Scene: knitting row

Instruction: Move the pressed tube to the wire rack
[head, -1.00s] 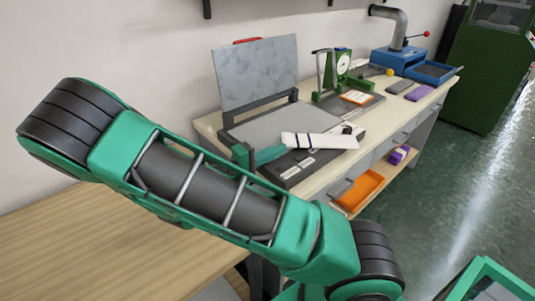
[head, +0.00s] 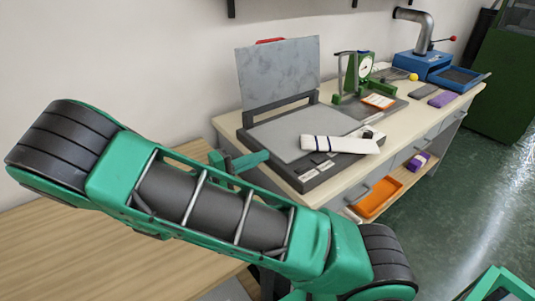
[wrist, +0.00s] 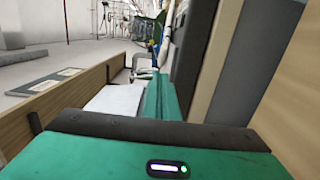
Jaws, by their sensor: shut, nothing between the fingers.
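The pressed tube is a white flat strip with dark bands near its left end (head: 340,144). It lies on the right front part of the flatbed press (head: 290,133), whose grey lid stands open, and it overhangs the press's front edge a little. My gripper (head: 262,157) is at the press's left edge, left of the tube and apart from it. It is shut and empty. In the wrist view, the gripper's green finger (wrist: 160,97) points away from the camera; the tube is not clear there. I cannot make out a wire rack in either view.
A green dial gauge stand (head: 360,75) and a blue machine with a pipe (head: 425,65) stand farther along the bench. Grey and purple pads (head: 443,99) lie near its right end. An orange tray (head: 378,197) sits on the lower shelf. Bare wood lies at left (head: 90,240).

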